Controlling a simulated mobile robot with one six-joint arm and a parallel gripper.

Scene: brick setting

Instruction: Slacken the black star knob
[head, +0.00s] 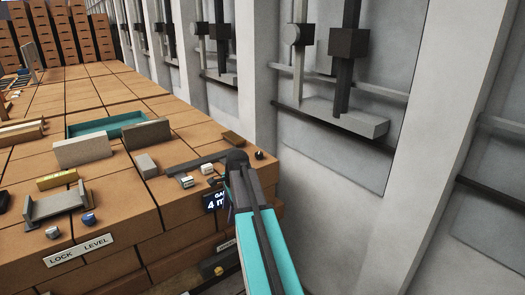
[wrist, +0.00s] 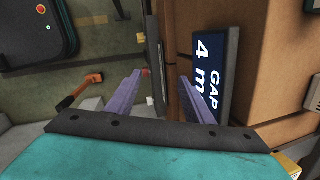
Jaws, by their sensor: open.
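A dark, rounded knob (head: 237,157) sits at the right end of a flat grey bar on the brick bench; it looks like the black star knob, but its lobes are too small to make out. My gripper (head: 236,180) is just below and in front of it in the head view, overlapping its lower edge. Whether they touch cannot be told. In the wrist view my gripper (wrist: 160,78) has its two purple fingers apart with nothing held between them. I cannot make out the knob there.
A "GAP 4 m…" display (wrist: 210,65) stands close by the right finger; its last letters are hidden. A small black knob (head: 259,155) sits near the bench's right edge. A teal tray (head: 105,124) and grey blocks stand further left. A pale wall rises at right.

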